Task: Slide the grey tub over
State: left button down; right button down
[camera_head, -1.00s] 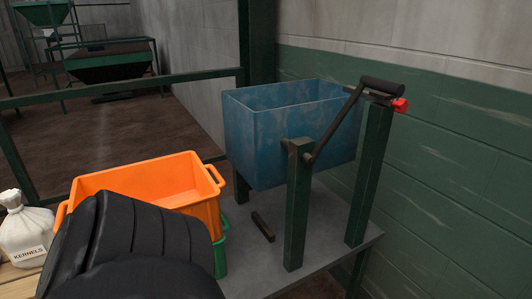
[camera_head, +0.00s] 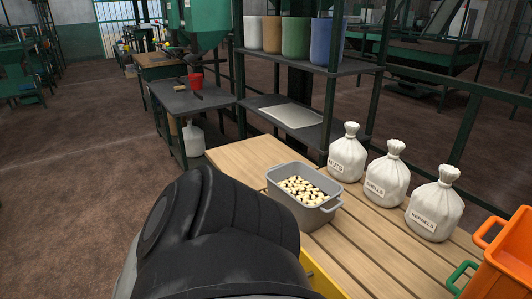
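The grey tub (camera_head: 304,208) stands upright on the slatted wooden table (camera_head: 246,155), with pale, dark-marked nuts or kernels inside. It has a handle at its right end. A dark rounded part of my own arm fills the lower middle of the view, in front of the tub's near left side, and hides part of the table. Neither of my grippers shows, so their state cannot be seen.
White sacks marked NUTS (camera_head: 347,155), SHELLS (camera_head: 387,177) and KERNELS (camera_head: 434,207) stand right of the tub. An orange crate (camera_head: 507,262) is at the right edge, with a green handle (camera_head: 461,277) beside it. Shelves with coloured bins (camera_head: 296,38) stand behind. Bare table lies left of the tub.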

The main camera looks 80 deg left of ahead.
aim_at(313, 197)
jog(key=u, duration=2.55)
